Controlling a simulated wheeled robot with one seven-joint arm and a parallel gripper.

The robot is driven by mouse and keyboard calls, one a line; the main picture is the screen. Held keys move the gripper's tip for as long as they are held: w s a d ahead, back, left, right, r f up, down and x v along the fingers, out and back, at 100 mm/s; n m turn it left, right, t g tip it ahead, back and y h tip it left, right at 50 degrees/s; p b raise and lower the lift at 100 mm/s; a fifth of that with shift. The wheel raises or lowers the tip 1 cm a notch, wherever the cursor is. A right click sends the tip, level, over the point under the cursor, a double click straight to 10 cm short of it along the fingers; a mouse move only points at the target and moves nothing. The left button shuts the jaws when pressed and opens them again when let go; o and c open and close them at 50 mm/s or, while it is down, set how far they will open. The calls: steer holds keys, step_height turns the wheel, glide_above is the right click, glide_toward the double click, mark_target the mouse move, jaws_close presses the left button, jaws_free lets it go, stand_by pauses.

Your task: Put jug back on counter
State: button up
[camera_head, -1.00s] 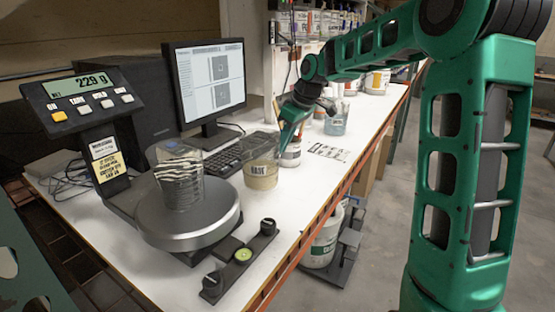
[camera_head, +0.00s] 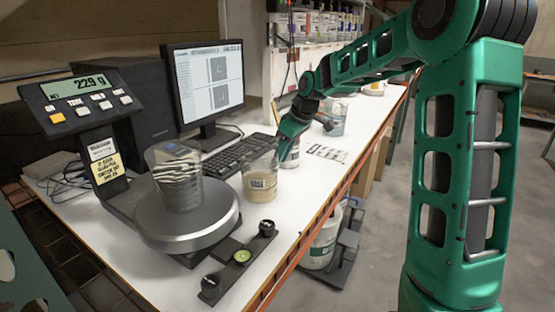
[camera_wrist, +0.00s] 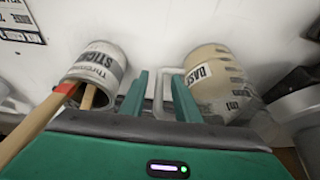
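A clear jug labelled BASE (camera_head: 262,186) with beige content stands upright on the white counter (camera_head: 300,196), right of the scale. In the wrist view the jug (camera_wrist: 212,82) is right of my gripper (camera_wrist: 160,85), with its pale handle between the fingers. The fingers are apart, with a visible gap beside the handle's bar. In the head view my gripper (camera_head: 283,140) is just behind and right of the jug, its fingertips partly hidden.
A scale (camera_head: 188,222) reading 229 g bears another clear jug (camera_head: 178,180). A labelled can (camera_wrist: 97,75) with wooden sticks stands close left of the fingers. A keyboard (camera_head: 235,155) lies behind the BASE jug. A jug of bluish liquid (camera_head: 335,118) stands further back.

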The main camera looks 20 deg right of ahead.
steer(key=v, duration=1.2)
steer(key=s+d+f+m+g+h, duration=0.1)
steer(key=s+f+m, duration=0.3)
steer(key=s, duration=0.9)
steer(key=s+d+f+m+g, duration=0.1)
steer(key=s+d+f+m, duration=0.2)
steer(key=s, duration=1)
steer(key=s+d+f+m+g+h, duration=0.1)
steer(key=s+f+m, duration=0.5)
steer(key=s, duration=0.7)
steer(key=shift+s+d+f+m+g+h, duration=0.15)
steer(key=shift+d+f+m+g+h, duration=0.2)
steer(key=shift+d+f, duration=0.4)
steer(key=shift+a+f, duration=0.1)
